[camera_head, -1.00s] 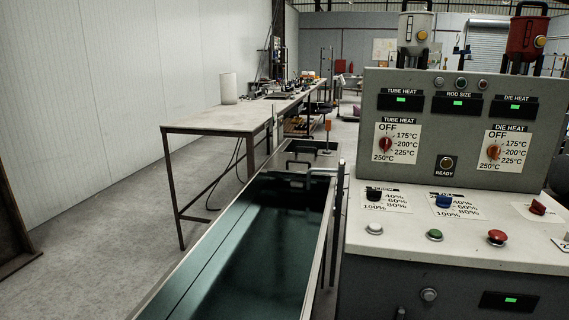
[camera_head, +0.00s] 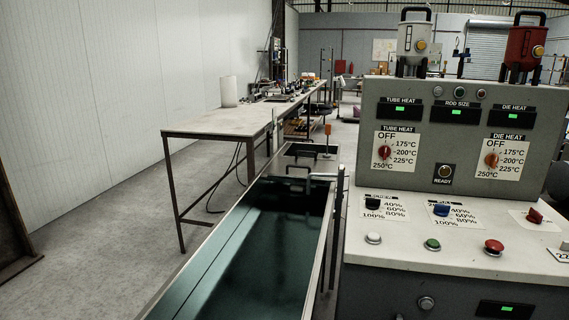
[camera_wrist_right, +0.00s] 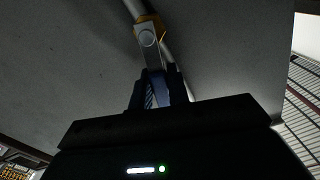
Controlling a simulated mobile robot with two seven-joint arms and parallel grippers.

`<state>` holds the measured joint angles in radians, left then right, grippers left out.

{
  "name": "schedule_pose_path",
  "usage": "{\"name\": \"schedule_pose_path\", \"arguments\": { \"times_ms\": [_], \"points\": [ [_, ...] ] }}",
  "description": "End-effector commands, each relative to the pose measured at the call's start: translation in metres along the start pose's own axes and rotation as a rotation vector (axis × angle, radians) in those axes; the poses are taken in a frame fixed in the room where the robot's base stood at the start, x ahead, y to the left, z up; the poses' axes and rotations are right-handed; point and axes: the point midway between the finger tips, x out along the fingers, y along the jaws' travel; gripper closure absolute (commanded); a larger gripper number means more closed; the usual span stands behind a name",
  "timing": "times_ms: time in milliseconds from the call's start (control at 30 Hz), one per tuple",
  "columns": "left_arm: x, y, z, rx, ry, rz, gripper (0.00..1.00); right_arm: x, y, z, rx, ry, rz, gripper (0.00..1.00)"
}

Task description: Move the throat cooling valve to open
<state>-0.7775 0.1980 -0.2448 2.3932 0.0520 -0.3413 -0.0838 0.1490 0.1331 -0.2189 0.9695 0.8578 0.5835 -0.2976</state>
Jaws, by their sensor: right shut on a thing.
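In the right wrist view the throat cooling valve has a brass-yellow body (camera_wrist_right: 150,24) on a pale pipe (camera_wrist_right: 184,78). Its metal lever (camera_wrist_right: 150,55) is fixed by a round bolt and ends in a blue grip (camera_wrist_right: 158,82). The lever points down toward my right gripper (camera_wrist_right: 155,92), at a small angle to the pipe. My right gripper's dark fingers are shut around the blue grip, one on each side. The head view shows neither the valve nor either gripper.
A grey surface (camera_wrist_right: 80,60) lies close behind the pipe in the right wrist view. In the head view a control console (camera_head: 390,245) stands at right, a long dark green trough (camera_head: 245,265) in the middle, and a workbench (camera_head: 215,124) behind it. Floor at left is clear.

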Motion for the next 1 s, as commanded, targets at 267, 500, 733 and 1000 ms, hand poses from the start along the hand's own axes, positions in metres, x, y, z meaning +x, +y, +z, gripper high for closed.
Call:
{"name": "schedule_pose_path", "arguments": {
  "times_ms": [267,500,733,1000],
  "points": [
    [0.0,0.0,-0.001,0.0,0.0,0.0,0.5,0.0,-0.001,0.0,-0.01,-0.001,-0.001,1.0],
    [-0.003,0.0,-0.009,0.0,0.0,0.0,0.5,0.0,-0.008,0.0,-0.159,-0.002,0.0,1.0],
    [-0.003,0.0,-0.009,0.0,0.0,0.0,0.5,0.0,-0.009,0.002,-0.181,-0.001,-0.001,1.0],
    [-0.004,0.0,-0.011,0.0,0.0,0.0,0.5,0.0,-0.012,0.003,-0.248,-0.001,0.0,0.77]
  ]
}}
